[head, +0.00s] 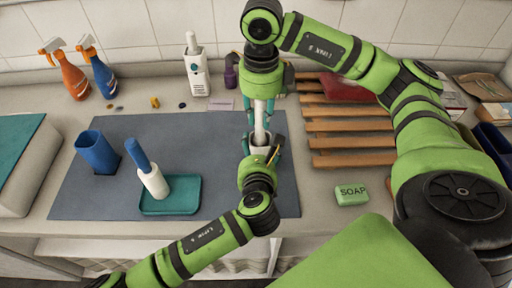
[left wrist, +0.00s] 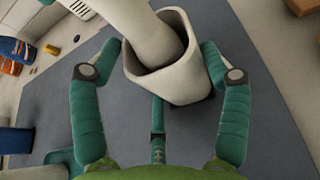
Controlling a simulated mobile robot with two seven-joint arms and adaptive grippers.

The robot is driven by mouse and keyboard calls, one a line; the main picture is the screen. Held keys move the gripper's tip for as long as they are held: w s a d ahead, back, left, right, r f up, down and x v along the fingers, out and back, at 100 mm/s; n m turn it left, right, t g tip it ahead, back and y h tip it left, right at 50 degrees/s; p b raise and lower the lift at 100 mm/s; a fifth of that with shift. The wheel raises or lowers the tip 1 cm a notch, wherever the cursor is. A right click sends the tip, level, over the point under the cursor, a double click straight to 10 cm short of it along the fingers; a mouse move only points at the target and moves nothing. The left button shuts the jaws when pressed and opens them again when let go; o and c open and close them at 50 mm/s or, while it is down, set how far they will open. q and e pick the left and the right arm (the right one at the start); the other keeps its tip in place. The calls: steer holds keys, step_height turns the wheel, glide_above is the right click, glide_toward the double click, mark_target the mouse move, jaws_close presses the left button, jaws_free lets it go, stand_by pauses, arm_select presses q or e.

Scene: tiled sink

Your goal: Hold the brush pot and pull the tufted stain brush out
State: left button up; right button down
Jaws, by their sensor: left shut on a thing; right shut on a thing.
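The white brush pot (head: 260,141) stands upright over the grey mat, and it fills much of the left wrist view (left wrist: 180,88). My left gripper (head: 262,152) is shut on the pot, with a teal finger on either side. The brush (head: 260,122) shows as a pale, thick shaft rising from the pot. In the left wrist view the brush (left wrist: 148,35) goes down inside the pot's rim, and its tufted end is hidden. My right gripper (head: 262,108) comes from above and is shut on the brush, directly over the pot.
Spray bottles (head: 70,75) stand behind. The mat's middle (head: 195,140) is clear.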

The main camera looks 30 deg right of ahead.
arm_select(q)
steer(key=shift+a+f, duration=0.1)
steer(key=shift+f, duration=0.1)
arm_select(e)
steer(key=shift+r, duration=2.05)
arm_select(q)
steer(key=o, duration=1.1)
steer(key=shift+o, duration=0.2)
steer(key=shift+r, duration=0.1)
arm_select(e)
steer(key=shift+w, duration=0.1)
